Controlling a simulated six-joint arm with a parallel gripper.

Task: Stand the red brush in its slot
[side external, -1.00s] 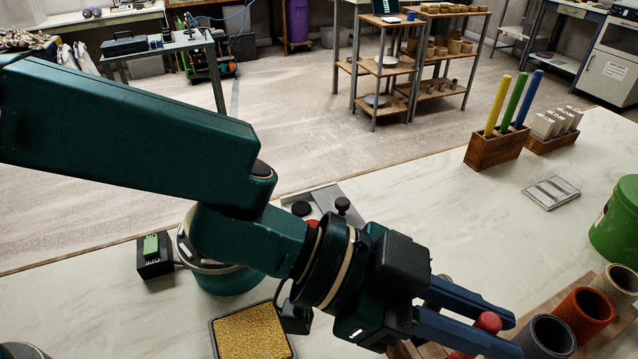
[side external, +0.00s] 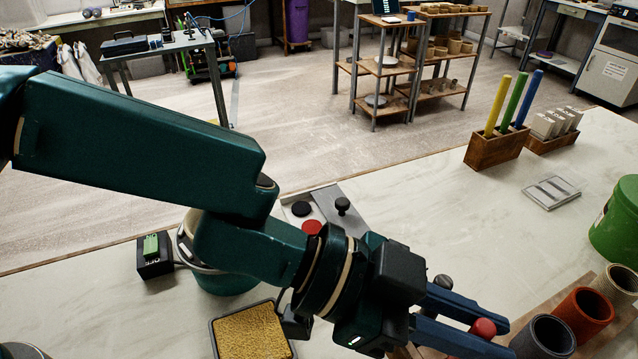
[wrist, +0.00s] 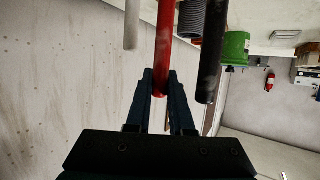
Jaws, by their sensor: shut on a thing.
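My gripper (side external: 500,338) is at the lower right in the side view, its blue fingers closed around the red brush (side external: 483,327). Only the rounded red end shows there, between the fingers. In the wrist view, the brush's long red shaft (wrist: 165,45) runs up from between the fingertips (wrist: 160,88). Its far end is cut off by the frame. A pale rod (wrist: 132,25) is to its left and a black rod (wrist: 213,50) to its right, both apart from it. I cannot make out an empty slot in either view; the area below the gripper is hidden.
A grey cup (side external: 545,340), a red cup (side external: 585,312) and a beige cup (side external: 619,284) stand right of my fingers, with a green bucket (side external: 617,225) behind. A wooden block (side external: 497,150) holds yellow, green and blue sticks. The central tabletop is mostly clear.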

